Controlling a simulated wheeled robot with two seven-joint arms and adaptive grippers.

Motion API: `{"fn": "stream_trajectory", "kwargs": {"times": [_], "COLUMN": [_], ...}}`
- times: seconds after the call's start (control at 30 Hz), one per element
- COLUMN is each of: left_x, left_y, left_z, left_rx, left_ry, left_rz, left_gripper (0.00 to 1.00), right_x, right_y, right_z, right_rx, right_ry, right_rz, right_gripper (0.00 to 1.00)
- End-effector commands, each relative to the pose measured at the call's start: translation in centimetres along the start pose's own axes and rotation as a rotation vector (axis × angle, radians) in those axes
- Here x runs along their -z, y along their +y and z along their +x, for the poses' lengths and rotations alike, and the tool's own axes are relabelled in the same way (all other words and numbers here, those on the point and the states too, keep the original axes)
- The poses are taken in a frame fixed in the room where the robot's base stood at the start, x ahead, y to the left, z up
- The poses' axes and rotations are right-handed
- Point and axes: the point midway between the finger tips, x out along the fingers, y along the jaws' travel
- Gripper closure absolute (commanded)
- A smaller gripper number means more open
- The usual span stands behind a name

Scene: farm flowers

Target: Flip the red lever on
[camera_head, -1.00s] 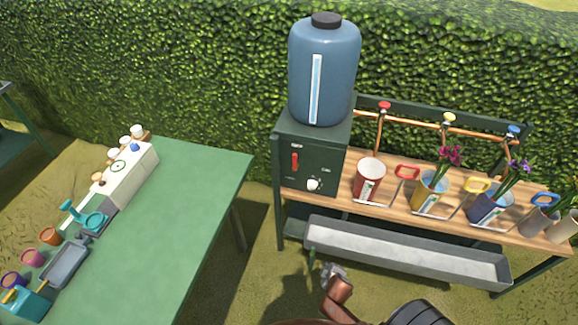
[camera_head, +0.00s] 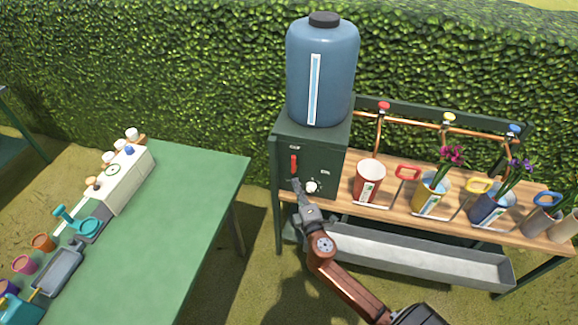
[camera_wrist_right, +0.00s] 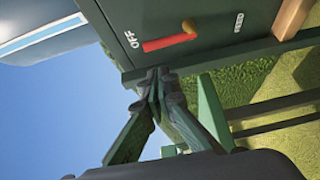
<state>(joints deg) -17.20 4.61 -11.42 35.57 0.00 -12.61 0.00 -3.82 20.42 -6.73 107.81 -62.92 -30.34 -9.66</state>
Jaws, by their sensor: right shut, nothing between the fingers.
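The red lever (camera_head: 294,164) is on the front of the dark green box (camera_head: 322,160) under the blue water tank. In the right wrist view the lever (camera_wrist_right: 168,42) has a yellowish knob at one end, and an "OFF" label is beside its other end. My right gripper (camera_head: 297,187) is just below the lever, in front of the box's lower left. In the wrist view the gripper (camera_wrist_right: 158,76) is shut and empty, its tips near the box's edge and apart from the lever. My left gripper is not in view.
A white knob (camera_head: 311,187) is right of my gripper on the box. A metal trough (camera_head: 420,256) lies below the wooden shelf with a red bucket (camera_head: 369,182) and flower buckets. A green table (camera_head: 170,230) stands at left.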

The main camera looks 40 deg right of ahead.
Motion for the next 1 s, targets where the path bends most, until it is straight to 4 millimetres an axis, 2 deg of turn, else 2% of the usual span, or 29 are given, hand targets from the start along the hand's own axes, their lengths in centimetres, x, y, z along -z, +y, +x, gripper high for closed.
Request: {"fn": "stream_trajectory", "kwargs": {"times": [0.17,0.27,0.7,0.83,1.0], "left_x": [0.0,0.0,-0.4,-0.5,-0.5], "left_y": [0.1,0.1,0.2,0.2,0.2], "left_z": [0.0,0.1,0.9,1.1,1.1], "left_rx": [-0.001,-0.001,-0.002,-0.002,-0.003], "left_ry": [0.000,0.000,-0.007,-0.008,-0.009], "left_rz": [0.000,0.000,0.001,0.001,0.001], "left_gripper": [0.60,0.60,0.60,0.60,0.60], "right_x": [0.0,0.0,-0.1,-0.1,-0.1], "right_y": [0.0,-0.1,-0.2,-0.2,-0.1], "right_z": [0.1,0.9,8.1,9.4,10.0], "right_rx": [0.001,0.001,0.002,0.002,0.002], "right_ry": [-0.001,-0.001,-0.002,-0.002,-0.001], "right_rz": [0.002,0.003,0.002,0.002,0.004], "right_gripper": [1.00,1.00,1.00,1.00,1.00]}}
